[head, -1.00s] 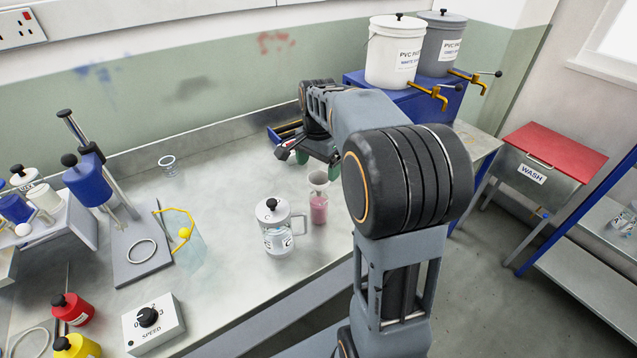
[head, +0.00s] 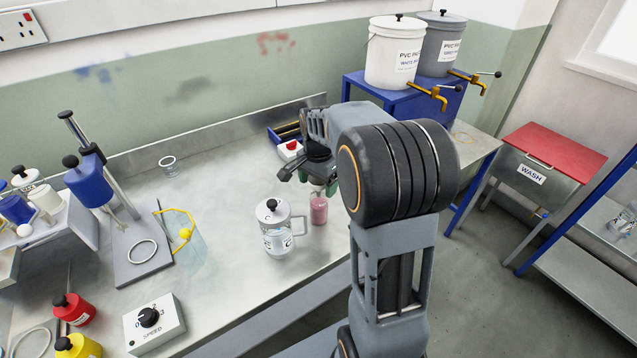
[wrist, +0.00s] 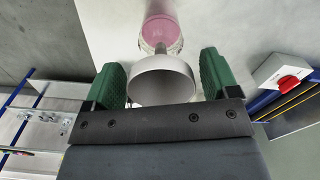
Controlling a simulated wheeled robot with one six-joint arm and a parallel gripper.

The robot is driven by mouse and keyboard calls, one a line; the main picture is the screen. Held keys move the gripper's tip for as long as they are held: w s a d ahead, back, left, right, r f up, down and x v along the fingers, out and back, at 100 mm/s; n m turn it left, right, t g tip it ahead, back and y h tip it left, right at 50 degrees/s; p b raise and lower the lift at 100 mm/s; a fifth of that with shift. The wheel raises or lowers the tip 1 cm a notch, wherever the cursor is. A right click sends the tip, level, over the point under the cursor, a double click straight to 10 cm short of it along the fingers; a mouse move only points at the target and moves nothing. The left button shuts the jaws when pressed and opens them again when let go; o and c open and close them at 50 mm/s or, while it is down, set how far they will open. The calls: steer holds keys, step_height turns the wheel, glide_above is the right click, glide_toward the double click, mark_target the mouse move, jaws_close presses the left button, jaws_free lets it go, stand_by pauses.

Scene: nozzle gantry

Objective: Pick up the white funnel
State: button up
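The white funnel (wrist: 162,82) lies between the two green fingers of my gripper (wrist: 160,60) in the wrist view. Its wide round mouth faces the camera and its stem points toward the bottle of pink liquid (wrist: 161,33). The fingers stand apart on either side of it, with a thin gap showing, so my gripper is open. In the head view my gripper (head: 310,172) is just above the pink bottle (head: 319,210), and the funnel is mostly hidden behind it.
A box with a red knob (head: 291,150) and a blue-edged tray (head: 285,131) are behind the gripper.

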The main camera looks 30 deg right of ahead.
steer(key=c, duration=0.7)
